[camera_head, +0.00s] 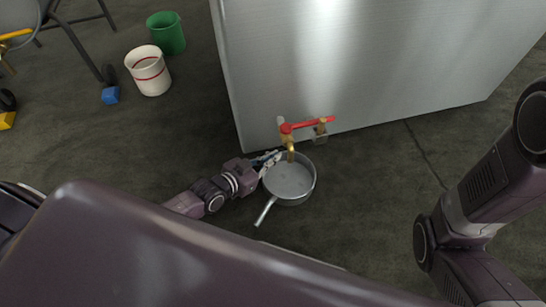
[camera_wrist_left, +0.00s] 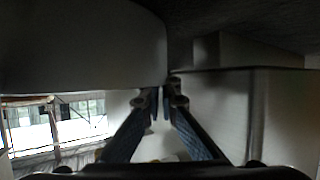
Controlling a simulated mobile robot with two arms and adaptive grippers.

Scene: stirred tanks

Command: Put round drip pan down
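The round drip pan (camera_head: 288,181) is a shallow grey metal pan with a straight handle pointing down-left. It lies below the brass tap with a red lever (camera_head: 305,125) on the steel tank. My left gripper (camera_head: 270,160) comes in from the left and meets the pan's upper-left rim. In the left wrist view, the fingers of my left gripper (camera_wrist_left: 164,98) are nearly together at the edge of the pan's wall (camera_wrist_left: 80,50), pinching it. Whether the pan touches the floor is hard to tell. My right arm shows at the right, but its gripper is out of frame.
The steel tank (camera_head: 360,50) stands behind the pan. A white bucket with red bands (camera_head: 150,82) and a green bucket (camera_head: 166,35) stand at the upper left, near a chair or cart on wheels. The dark floor right of the pan is clear.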

